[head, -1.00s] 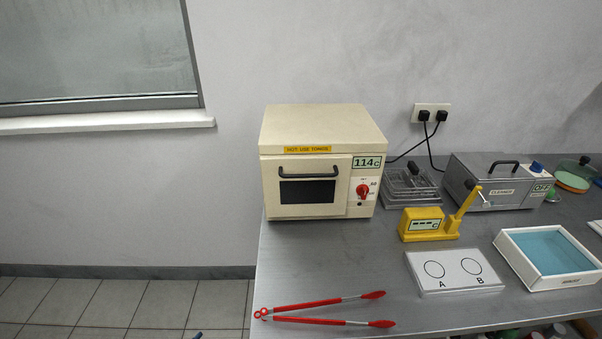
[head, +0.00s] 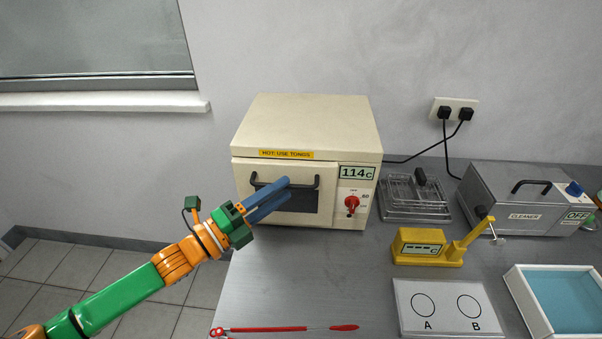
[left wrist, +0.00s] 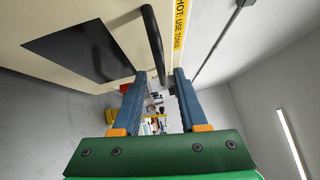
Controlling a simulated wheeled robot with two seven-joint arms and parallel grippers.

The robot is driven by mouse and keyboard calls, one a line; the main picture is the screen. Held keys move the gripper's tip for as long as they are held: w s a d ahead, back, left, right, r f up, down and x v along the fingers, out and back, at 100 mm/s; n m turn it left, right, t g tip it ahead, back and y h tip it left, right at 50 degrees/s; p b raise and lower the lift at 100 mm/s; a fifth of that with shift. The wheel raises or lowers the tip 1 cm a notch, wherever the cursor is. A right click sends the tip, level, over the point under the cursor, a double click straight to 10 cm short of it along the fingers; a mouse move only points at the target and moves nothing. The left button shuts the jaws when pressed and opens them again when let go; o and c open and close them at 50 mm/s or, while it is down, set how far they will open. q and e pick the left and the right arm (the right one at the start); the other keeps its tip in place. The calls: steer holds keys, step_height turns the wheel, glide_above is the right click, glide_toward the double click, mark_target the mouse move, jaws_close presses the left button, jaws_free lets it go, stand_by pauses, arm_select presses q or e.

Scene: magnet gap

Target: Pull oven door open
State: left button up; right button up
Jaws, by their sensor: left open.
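The cream oven (head: 308,130) stands on the grey bench with its door (head: 243,202) shut. The door has a dark window and a black bar handle (head: 317,182), partly hidden by my fingers. My left gripper (head: 285,188) is open, with its blue fingertips at the front of the handle. In the left wrist view the handle (left wrist: 152,35) runs down toward the space between the open fingertips (left wrist: 159,73). I cannot tell whether either finger touches it. The oven display reads 114 C, and a red knob (head: 352,203) sits below it. My right gripper is out of view.
Red tongs (head: 290,328) lie at the front of the bench. Right of the oven are a wire rack (head: 415,197), a yellow meter (head: 420,246), an A/B plate (head: 447,312), a cleaner box (head: 515,195) and a blue-bottomed tray (head: 515,290).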

arm_select(q)
steer(key=x, duration=0.2)
steer(key=shift+w+d+r, duration=0.15)
steer(key=shift+w+d, duration=0.2)
steer(key=shift+a, duration=0.2)
jaws_close()
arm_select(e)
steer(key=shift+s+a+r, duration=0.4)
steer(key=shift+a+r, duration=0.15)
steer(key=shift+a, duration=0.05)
arm_select(q)
steer(key=shift+r, duration=0.1)
